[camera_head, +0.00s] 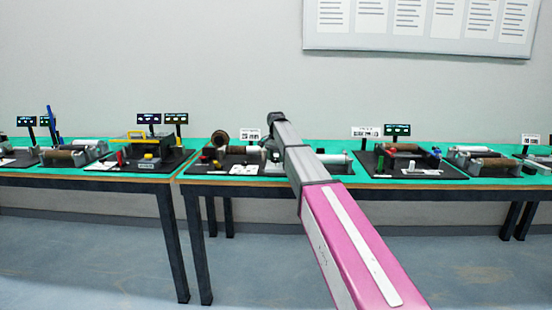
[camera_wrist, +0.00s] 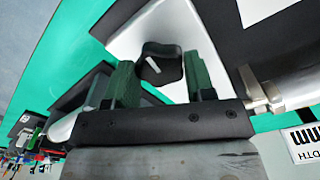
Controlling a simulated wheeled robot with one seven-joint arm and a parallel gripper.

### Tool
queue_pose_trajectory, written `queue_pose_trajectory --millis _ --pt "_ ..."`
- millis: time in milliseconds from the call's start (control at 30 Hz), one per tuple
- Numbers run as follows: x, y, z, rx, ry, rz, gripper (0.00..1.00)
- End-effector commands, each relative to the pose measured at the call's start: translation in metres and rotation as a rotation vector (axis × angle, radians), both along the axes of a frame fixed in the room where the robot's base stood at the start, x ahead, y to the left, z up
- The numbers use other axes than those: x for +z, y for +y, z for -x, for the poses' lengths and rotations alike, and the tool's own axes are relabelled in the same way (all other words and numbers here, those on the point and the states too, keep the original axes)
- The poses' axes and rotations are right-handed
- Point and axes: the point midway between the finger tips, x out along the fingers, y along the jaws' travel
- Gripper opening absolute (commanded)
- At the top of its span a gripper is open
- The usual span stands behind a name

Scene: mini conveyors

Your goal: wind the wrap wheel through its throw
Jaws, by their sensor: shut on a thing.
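In the wrist view, the wrap wheel is a black lobed knob (camera_wrist: 161,64) with a white pointer mark. It sits on a white housing (camera_wrist: 132,28). My gripper (camera_wrist: 162,80) has its two green fingers on either side of the knob, shut on it. The white mark faces the camera and lies at a slant. In the head view, my arm reaches to the middle of the bench, and the fingers and wheel cannot be made out there.
A metal roller end (camera_wrist: 262,92) with a bracket is close to the right of my gripper in the wrist view. A printed label (camera_wrist: 303,143) stands below it. In the head view, stations with rollers line the green bench (camera_head: 335,146) on both sides, including one with a yellow handle (camera_head: 128,136).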

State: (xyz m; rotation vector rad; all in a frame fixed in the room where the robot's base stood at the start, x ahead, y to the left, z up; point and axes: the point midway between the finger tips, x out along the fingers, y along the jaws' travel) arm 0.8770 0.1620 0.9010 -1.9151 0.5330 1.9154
Motion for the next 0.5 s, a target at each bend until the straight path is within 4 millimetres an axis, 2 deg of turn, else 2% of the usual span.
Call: queue_pose_trajectory --millis 500 --pt "0.0003 -0.0001 -0.0001 0.490 0.000 -0.001 0.26"
